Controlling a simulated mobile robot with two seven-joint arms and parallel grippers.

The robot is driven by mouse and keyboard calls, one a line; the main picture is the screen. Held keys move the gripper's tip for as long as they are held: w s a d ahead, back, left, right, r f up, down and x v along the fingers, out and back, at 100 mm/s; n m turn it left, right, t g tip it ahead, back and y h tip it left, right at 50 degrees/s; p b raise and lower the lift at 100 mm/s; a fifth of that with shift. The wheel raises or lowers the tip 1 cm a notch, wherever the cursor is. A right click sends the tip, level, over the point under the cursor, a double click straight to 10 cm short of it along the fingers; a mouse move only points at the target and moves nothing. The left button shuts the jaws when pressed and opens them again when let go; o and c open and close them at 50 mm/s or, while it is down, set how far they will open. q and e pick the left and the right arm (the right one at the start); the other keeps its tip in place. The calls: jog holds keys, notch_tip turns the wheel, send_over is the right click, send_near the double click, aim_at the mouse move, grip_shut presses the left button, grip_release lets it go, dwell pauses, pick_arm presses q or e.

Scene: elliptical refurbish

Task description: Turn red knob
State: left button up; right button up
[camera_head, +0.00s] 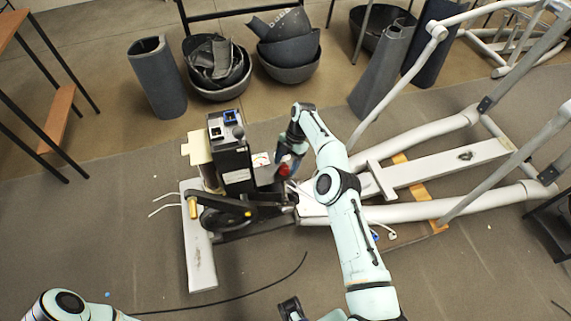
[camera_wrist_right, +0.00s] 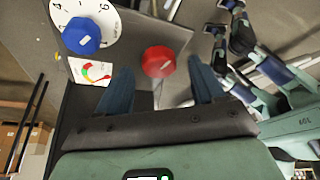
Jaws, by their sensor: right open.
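The red knob (camera_wrist_right: 158,62) shows in the right wrist view on a grey panel, just beyond and between my right gripper's two blue fingers. My right gripper (camera_wrist_right: 162,88) is open, with a finger on each side of the knob's line, and I see no contact. In the head view the red knob (camera_head: 284,170) is small, at the tip of my right gripper (camera_head: 288,158), on the elliptical machine's drive unit.
A blue knob (camera_wrist_right: 81,36) on a white numbered dial and a coloured gauge sticker (camera_wrist_right: 91,71) sit left of the red knob. The elliptical's white frame (camera_head: 450,165) spreads to the right. Dark bins (camera_head: 216,68) stand behind. A black cable (camera_head: 250,289) lies on the floor.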

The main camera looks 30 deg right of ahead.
pick_arm(q)
jog(key=w+r+p, duration=0.5)
jog(key=r+p, duration=0.2)
jog(key=r, duration=0.2)
jog(key=shift+w+t, duration=0.15)
jog(key=shift+t, duration=0.15)
pick_arm(e)
jog(key=v, duration=1.2)
